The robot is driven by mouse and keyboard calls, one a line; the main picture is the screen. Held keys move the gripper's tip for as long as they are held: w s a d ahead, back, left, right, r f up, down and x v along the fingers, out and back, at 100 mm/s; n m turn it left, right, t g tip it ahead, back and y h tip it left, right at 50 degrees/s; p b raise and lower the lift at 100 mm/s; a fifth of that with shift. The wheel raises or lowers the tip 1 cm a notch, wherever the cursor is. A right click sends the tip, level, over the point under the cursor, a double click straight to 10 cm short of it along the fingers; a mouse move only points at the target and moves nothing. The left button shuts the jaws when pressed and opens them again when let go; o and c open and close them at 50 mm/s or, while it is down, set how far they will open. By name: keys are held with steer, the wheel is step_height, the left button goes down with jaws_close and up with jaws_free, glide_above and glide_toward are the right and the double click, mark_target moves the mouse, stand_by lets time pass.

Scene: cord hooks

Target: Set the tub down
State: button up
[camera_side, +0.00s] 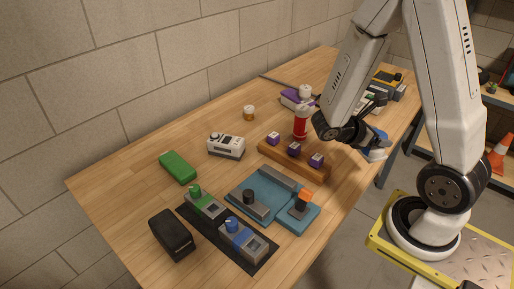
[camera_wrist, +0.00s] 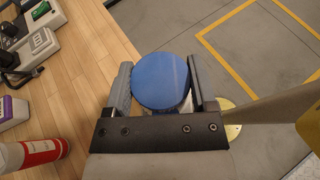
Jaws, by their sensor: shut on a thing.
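A tub with a round blue top (camera_wrist: 160,82) sits between the two fingers of my gripper (camera_wrist: 160,64) in the wrist view. The fingers are shut on its sides. Its lower part is mostly hidden below the top, with a pale patch showing under the right side. In the side view, my gripper (camera_side: 374,147) is by the right edge of the wooden table (camera_side: 130,190), with a bit of the blue tub (camera_side: 378,136) showing. In the wrist view, the table edge and grey floor lie behind the tub.
A red bottle with a white cap (camera_side: 301,124) stands left of my gripper. A wooden block with several purple-topped pieces (camera_side: 290,162) is in front of it. Teal fixtures (camera_side: 262,196), a green box (camera_side: 178,167) and a white device (camera_side: 226,146) lie farther left. Bare wood lies between some items.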

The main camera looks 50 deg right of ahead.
steer(key=shift+w+d+r+n+t+h, duration=0.3)
steer(key=shift+d+n+t, duration=0.2)
steer(key=shift+d, duration=0.1)
steer(key=shift+w+d+r+n+t+h, duration=0.2)
steer(key=shift+w+d+r+n+t, duration=0.15)
steer(key=shift+d+t, duration=0.2)
steer(key=shift+f, duration=0.1)
steer(key=w+d+f, duration=0.8)
steer(key=w+f, duration=0.1)
steer(key=w, duration=0.1)
steer(key=shift+w+f, duration=0.15)
steer(key=shift+w, duration=0.25)
steer(key=shift+w+d+f, duration=0.1)
steer(key=shift+w+f, duration=0.05)
steer(key=shift+f, duration=1.65)
steer(key=shift+f, duration=0.15)
